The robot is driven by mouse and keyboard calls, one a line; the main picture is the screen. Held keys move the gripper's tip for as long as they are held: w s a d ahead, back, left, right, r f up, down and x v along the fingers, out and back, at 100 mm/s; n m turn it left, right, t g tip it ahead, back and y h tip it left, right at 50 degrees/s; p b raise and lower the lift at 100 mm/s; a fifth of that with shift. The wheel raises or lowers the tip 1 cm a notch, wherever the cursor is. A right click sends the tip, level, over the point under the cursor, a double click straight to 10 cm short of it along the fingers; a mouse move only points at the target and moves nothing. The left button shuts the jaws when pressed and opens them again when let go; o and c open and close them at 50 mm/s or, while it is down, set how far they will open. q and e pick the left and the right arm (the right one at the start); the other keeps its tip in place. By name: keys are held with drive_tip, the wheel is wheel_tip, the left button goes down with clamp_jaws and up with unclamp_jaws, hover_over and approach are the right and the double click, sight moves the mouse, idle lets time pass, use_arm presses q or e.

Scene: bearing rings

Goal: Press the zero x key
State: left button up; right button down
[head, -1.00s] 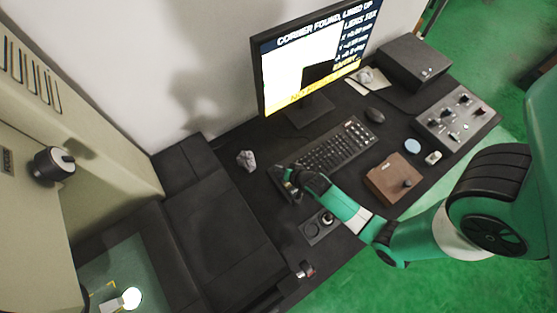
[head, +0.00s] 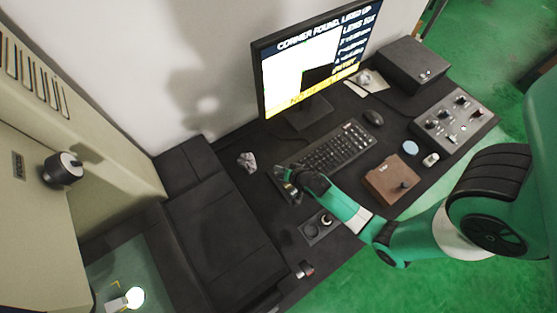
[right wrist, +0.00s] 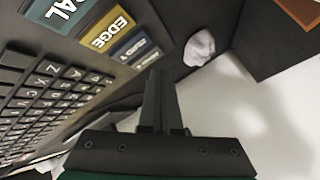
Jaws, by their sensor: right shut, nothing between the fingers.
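My right gripper (head: 287,186) is at the left end of the black keyboard, where a small keypad is mostly hidden by it in the head view. In the right wrist view its fingers (right wrist: 154,84) are shut together and empty, close to a row of coloured keys. A teal key (right wrist: 62,12) ends in "AL", a yellow key (right wrist: 110,30) reads "EDGE", and a blue key (right wrist: 127,46) and a smaller yellow-brown key (right wrist: 147,59) lie nearest the fingers. The blue key's lettering is too small to read surely. Contact with a key cannot be told. My left gripper is not in view.
The monitor (head: 290,75) stands behind the keyboard (head: 335,150). A crumpled grey lump (head: 247,161) lies left of the gripper.

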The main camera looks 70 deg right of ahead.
drive_tip(key=shift+r+p, duration=2.45)
drive_tip(key=shift+r, duration=0.1)
drive_tip(key=shift+f, duration=0.1)
